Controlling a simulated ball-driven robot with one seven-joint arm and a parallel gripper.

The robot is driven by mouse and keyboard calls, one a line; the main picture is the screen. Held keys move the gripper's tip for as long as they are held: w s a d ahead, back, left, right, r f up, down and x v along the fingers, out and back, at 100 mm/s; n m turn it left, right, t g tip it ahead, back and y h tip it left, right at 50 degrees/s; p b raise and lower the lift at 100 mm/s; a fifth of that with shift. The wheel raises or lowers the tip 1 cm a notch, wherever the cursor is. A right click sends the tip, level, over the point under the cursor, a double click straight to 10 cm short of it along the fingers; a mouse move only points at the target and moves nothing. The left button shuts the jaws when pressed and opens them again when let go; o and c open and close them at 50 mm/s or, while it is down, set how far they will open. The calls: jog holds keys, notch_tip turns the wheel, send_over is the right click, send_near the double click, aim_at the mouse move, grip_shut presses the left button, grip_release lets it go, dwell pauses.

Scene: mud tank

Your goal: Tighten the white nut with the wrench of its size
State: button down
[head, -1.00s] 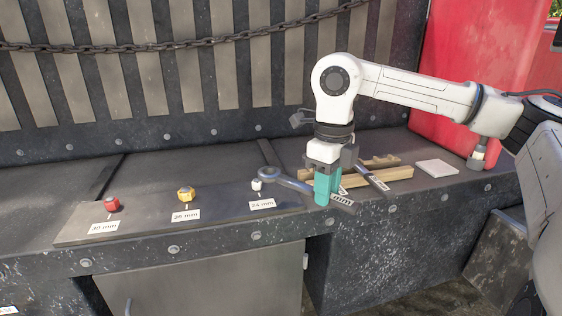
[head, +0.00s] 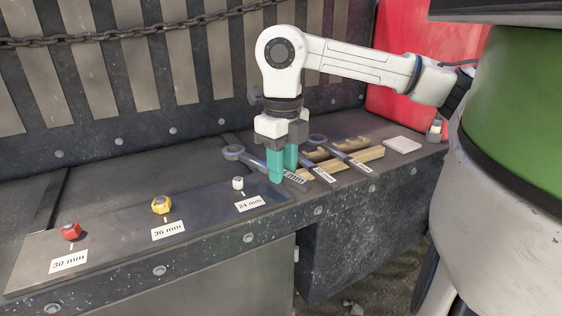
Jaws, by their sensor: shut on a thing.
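The white nut (head: 238,183) sits on the dark plate behind its "24 mm" label (head: 249,203). My gripper (head: 282,172), with teal fingers, is shut on a grey wrench (head: 256,163) to the right of the white nut. The ring end of this wrench points left and appears behind the nut, apart from it in the picture. Its height above the bench is hard to tell. The fingers partly cover the handle and its label, so the size cannot be read. Another wrench (head: 335,152) lies on the wooden rack (head: 368,156) to the right, with a further labelled handle (head: 322,173) beside it.
A yellow nut (head: 161,205) at "36 mm" and a red nut (head: 71,231) at "30 mm" stand left on the plate (head: 115,228). A pale square block (head: 402,145) lies right of the rack. A slatted wall with a chain (head: 150,33) rises behind the bench.

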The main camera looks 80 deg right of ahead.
jog(key=shift+f+b, duration=2.35)
jog(key=shift+f, duration=1.75)
jog(key=shift+s+f+b, duration=0.15)
jog(key=shift+b, duration=0.3)
jog(key=shift+a, duration=0.1)
jog(key=shift+w+a+m+b, duration=0.4)
jog(key=shift+a+m, duration=0.2)
jog(key=shift+w+a+m+b, duration=0.4)
jog(key=shift+w+a+m, duration=0.1)
jog(key=shift+a+m, duration=0.1)
